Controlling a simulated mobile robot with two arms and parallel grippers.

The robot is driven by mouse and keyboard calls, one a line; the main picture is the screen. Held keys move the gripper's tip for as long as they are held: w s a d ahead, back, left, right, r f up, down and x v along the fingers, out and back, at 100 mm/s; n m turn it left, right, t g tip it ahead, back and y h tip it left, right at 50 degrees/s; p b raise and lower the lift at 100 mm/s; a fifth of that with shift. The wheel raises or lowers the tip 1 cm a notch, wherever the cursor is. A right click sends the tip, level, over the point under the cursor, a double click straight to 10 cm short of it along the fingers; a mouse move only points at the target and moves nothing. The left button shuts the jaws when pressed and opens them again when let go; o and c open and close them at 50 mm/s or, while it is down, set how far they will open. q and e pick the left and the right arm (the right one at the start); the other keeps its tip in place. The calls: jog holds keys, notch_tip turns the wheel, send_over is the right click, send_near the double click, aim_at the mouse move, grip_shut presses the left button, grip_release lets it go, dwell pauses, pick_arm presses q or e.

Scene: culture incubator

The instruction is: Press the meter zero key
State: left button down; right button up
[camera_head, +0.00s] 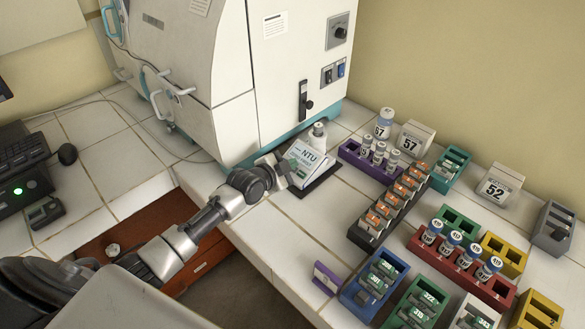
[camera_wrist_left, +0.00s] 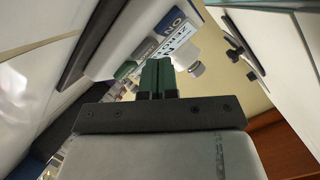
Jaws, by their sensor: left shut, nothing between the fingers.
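The meter (camera_head: 305,158), a white sloped box marked NTU, sits on a dark base (camera_head: 318,180) beside the incubator's front corner. My left gripper (camera_head: 284,168) is at the meter's left side, its fingertips close to the housing. In the left wrist view its dark green fingers (camera_wrist_left: 157,76) are together with nothing between them, and the meter (camera_wrist_left: 130,30) is tilted above and left of them. I cannot tell whether they touch it. My right gripper is out of view.
The incubator (camera_head: 225,80) stands behind the meter. A small white bottle (camera_head: 318,137) is just behind the meter. A purple rack (camera_head: 352,150) with vials and a dark rack (camera_head: 360,238) stand to the right. Bare tiled bench (camera_head: 290,235) lies in front.

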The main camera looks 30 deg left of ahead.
pick_arm(q)
jog(key=shift+f, duration=0.25)
jog(key=shift+r, duration=0.1)
dwell(0.4)
jog(key=shift+s+r+p, duration=0.3)
jog(key=shift+r+p, duration=0.3)
jog(key=shift+p, duration=0.05)
jog(key=shift+s+a+r+p, duration=0.15)
jog(key=shift+r+p, duration=0.55)
jog(key=shift+p, duration=0.05)
jog(key=r+p, duration=0.1)
jog(key=s+r+p, duration=0.1)
jog(key=r+p, duration=0.1)
jog(key=shift+s+a+p, duration=0.3)
jog(key=shift+s, duration=0.1)
